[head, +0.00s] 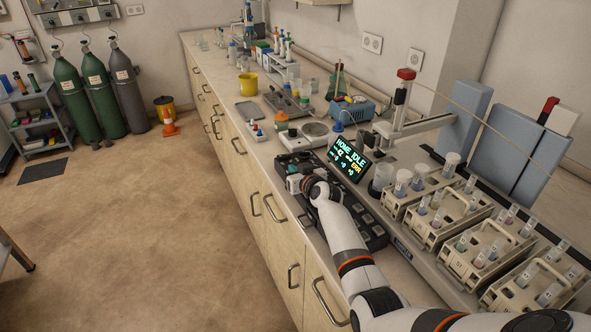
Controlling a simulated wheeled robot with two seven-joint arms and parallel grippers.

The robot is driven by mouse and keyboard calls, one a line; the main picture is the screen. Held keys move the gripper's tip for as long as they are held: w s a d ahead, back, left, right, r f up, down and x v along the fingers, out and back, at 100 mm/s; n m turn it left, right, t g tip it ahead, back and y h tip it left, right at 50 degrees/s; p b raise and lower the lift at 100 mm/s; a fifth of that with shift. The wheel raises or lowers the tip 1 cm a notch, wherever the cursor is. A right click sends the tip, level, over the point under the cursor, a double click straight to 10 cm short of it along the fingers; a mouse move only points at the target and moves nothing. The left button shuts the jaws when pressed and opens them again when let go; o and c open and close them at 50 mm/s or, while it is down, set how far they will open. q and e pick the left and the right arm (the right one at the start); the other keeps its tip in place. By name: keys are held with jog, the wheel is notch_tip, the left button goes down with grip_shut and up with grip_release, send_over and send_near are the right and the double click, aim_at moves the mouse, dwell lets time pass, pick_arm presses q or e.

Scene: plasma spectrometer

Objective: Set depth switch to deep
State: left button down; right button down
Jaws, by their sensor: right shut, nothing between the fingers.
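A dark control panel (375,233) with several buttons lies along the front of the counter, below a small lit display (349,158) that reads "HOME IDLE" with more lines under it. My right arm reaches in from the lower right over this panel. My right gripper (293,184) is shut and empty at the panel's left part, close to its surface; I cannot tell if it touches. The depth switch cannot be made out; the gripper and arm hide part of the panel. My left gripper is not in view.
Several tube racks (438,219) stand right of the panel, under a sampler arm (421,126) on a post. A scale (315,130), a blue device (352,108) and a yellow cup (247,85) stand farther back. The floor at left is open.

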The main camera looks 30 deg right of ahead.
jog(key=shift+r+p, duration=0.45)
jog(key=r+p, duration=0.2)
jog(key=r, duration=0.1)
jog(key=shift+w+a+r, duration=0.1)
jog(key=shift+w+a, duration=0.05)
jog(key=shift+a, duration=0.05)
jog(key=v, duration=1)
jog(key=shift+a, duration=0.35)
jog(key=shift+f, duration=0.2)
